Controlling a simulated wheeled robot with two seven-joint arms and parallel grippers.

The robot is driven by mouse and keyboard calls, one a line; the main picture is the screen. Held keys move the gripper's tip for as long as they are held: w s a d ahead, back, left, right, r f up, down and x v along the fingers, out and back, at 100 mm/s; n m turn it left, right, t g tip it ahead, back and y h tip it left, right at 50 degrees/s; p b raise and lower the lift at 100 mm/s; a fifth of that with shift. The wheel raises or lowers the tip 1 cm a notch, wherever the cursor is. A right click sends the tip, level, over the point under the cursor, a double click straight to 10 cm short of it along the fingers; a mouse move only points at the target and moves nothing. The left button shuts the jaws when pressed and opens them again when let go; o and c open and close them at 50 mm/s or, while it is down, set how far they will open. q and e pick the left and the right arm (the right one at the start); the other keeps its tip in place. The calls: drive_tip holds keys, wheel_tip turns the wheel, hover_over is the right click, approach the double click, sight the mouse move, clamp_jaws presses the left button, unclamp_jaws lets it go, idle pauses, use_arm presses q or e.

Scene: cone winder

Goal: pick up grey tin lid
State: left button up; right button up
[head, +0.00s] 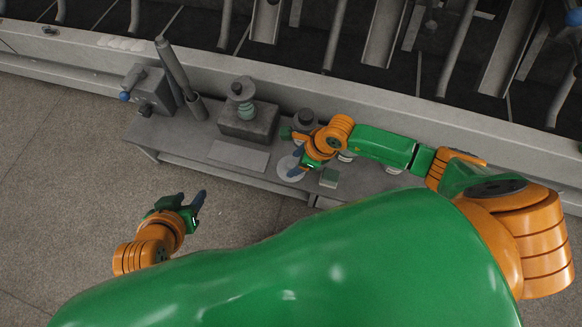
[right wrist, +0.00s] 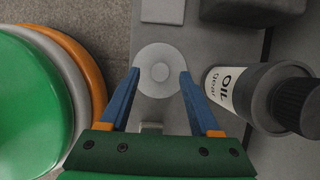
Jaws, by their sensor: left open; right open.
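The grey tin lid (right wrist: 160,55) is a flat round disc with a raised centre, lying on the grey bench top. In the head view the lid (head: 287,168) is partly hidden by my right gripper (head: 291,152). In the right wrist view my right gripper (right wrist: 160,74) is open, with its blue fingers on either side of the lid's near part. I cannot tell whether the fingers touch it or how high they are above the bench. My left gripper (head: 190,202) is open and empty over the floor, left of the bench.
An oil bottle (right wrist: 228,88) with a dark cap stands close beside the right finger. A flat grey plate (head: 238,156), a block with stacked round pieces (head: 248,121) and a small green-topped box (head: 329,178) are on the bench. Machine rails run behind.

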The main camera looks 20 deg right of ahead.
drive_tip(key=shift+b+x, duration=0.4)
drive_tip(key=shift+x, duration=0.5)
use_arm(q)
drive_tip(key=w+d+r+t, duration=0.1)
drive_tip(key=w+r+t, duration=0.3)
drive_tip(key=w+r, duration=0.1)
drive_tip(key=shift+w+d+h, duration=0.2)
drive_tip(key=shift+d+h, duration=0.2)
use_arm(e)
drive_tip(key=shift+c, duration=0.2)
clamp_jaws()
